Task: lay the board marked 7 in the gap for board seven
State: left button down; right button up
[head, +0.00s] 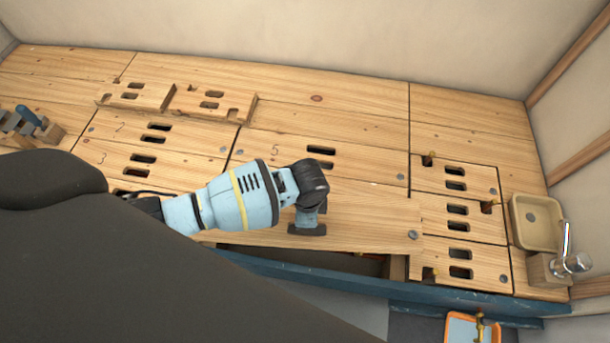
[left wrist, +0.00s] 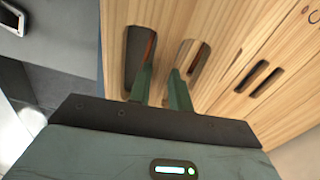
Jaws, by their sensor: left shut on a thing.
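My left gripper (head: 307,229) is shut on a long wooden board (head: 365,217). In the left wrist view its two fingers (left wrist: 160,85) go into the board's two slots and hold the strip of wood (left wrist: 166,40) between them. No number shows on this board. It lies beside the board marked 5 (head: 290,151), over a dark opening (head: 320,258) that shows along its front edge. My right gripper is not in view.
Small slotted boards (head: 480,227) with brass fittings lie to the right. A basin (head: 535,222) and a chrome tap (head: 570,262) stand at the far right. Two short loose boards (head: 213,104) lie on the back planks. An orange-rimmed object (head: 460,328) is below the front edge.

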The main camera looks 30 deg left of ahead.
pick_arm(q)
jog(key=f, duration=0.1)
jog(key=s+f+m, duration=0.1)
jog(key=shift+s+d+f, duration=0.15)
jog(key=shift+s+f, duration=0.15)
jog(key=shift+f, duration=0.1)
notch_tip(320, 180, down, 5)
jog(key=b, duration=0.4)
jog(key=shift+b, duration=0.3)
dwell(0.4)
jog(key=shift+p, duration=0.3)
dwell(0.4)
